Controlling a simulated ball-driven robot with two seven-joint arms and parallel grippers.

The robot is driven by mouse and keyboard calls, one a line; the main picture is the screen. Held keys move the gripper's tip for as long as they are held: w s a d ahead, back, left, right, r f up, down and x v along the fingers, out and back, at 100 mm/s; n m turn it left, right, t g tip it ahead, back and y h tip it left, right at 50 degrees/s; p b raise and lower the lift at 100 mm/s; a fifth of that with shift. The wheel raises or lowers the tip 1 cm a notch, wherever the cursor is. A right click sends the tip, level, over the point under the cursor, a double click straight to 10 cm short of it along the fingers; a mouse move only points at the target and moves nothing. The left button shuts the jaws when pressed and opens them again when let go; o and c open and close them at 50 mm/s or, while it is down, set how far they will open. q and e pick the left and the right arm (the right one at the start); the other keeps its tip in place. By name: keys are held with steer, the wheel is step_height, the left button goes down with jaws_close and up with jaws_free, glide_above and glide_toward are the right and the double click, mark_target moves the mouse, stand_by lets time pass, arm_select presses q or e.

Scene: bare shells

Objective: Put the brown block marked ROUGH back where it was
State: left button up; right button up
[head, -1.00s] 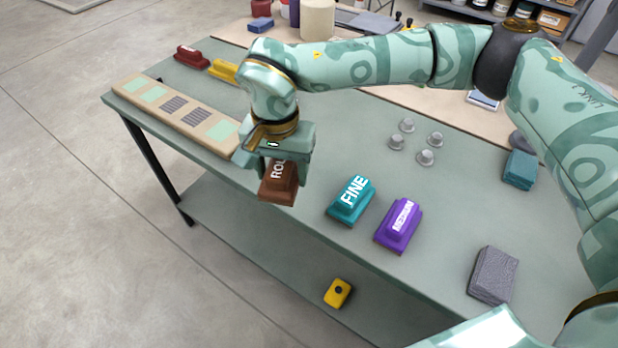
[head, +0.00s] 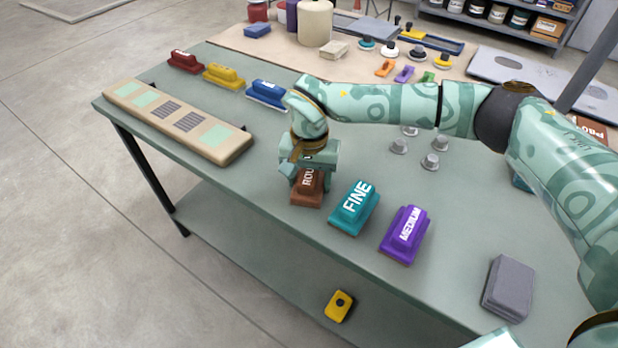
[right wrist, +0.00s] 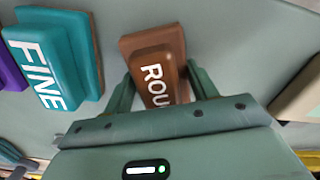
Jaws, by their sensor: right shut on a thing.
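The brown block (head: 308,190), with the letters ROU showing, is at the front edge area of the green table, left of the teal FINE block (head: 353,208). My right gripper (head: 311,180) is shut on it from above and covers part of its label. In the right wrist view the brown block (right wrist: 156,68) sits between the two fingers (right wrist: 160,92), and the FINE block (right wrist: 55,60) is apart from it to the left. Whether the brown block touches the table is hard to tell. My left gripper is not in view.
A purple MEDIUM block (head: 405,235) stands right of FINE, and a grey block (head: 508,288) further right. A tan board with patches (head: 178,122) lies to the left. Red (head: 186,61), yellow (head: 224,76) and blue (head: 267,94) blocks stand behind. Small grey knobs (head: 430,161) stand behind MEDIUM.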

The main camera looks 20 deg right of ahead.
mark_target(309, 172)
steer(key=shift+f, duration=0.1)
steer(key=o, duration=0.9)
steer(key=shift+o, duration=0.2)
step_height(309, 172, up, 12)
steer(key=p, duration=0.3)
